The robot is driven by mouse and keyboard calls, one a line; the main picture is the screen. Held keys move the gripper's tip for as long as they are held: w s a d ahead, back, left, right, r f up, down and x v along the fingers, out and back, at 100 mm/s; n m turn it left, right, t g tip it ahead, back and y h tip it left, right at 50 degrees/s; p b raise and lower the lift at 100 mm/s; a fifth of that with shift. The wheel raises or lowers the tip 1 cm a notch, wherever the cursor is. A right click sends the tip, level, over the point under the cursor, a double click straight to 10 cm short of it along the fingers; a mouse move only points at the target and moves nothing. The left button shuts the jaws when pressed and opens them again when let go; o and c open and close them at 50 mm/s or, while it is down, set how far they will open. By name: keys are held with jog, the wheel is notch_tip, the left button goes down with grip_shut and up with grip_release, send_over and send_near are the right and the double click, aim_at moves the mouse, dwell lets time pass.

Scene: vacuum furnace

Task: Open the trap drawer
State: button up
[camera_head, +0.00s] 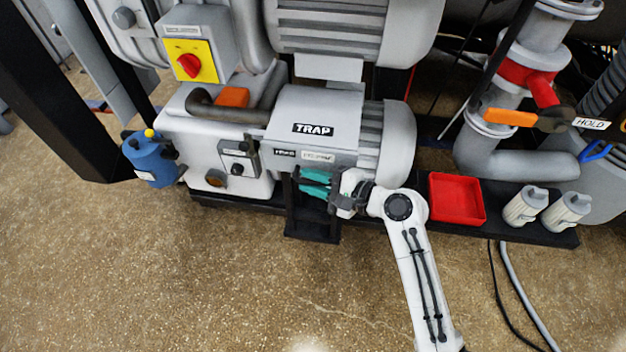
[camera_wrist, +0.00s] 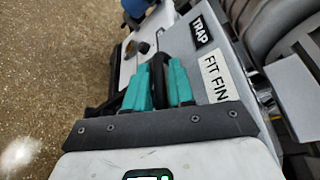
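The trap (camera_head: 318,108) is a grey rounded housing with a "TRAP" label in the middle of the head view. Small labels run along its lower front edge. The wrist view shows the "TRAP" label (camera_wrist: 201,32) and a "FIT FIN…" label close ahead. My gripper (camera_head: 302,182), with teal fingers, is just below these labels, pointing left across the front of the trap. In the wrist view its fingers (camera_wrist: 160,68) stand close together with a narrow dark strip between them.
A black frame (camera_head: 312,228) stands below my gripper. A red tray (camera_head: 456,199) and two pale canisters (camera_head: 525,206) sit to the right on the black base. A blue bottle (camera_head: 150,158) is at the left. The speckled floor in front is mostly clear.

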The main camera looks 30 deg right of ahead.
jog(key=shift+c, duration=0.2)
grip_shut()
dwell(0.3)
jog(key=s+a+p, duration=0.7)
jog(key=s+a, duration=0.2)
jog(key=s, duration=0.4)
jog(key=shift+a+p, duration=0.15)
jog(key=shift+p, duration=0.15)
jog(key=shift+w, duration=0.1)
jog(key=shift+o, duration=0.2)
grip_release()
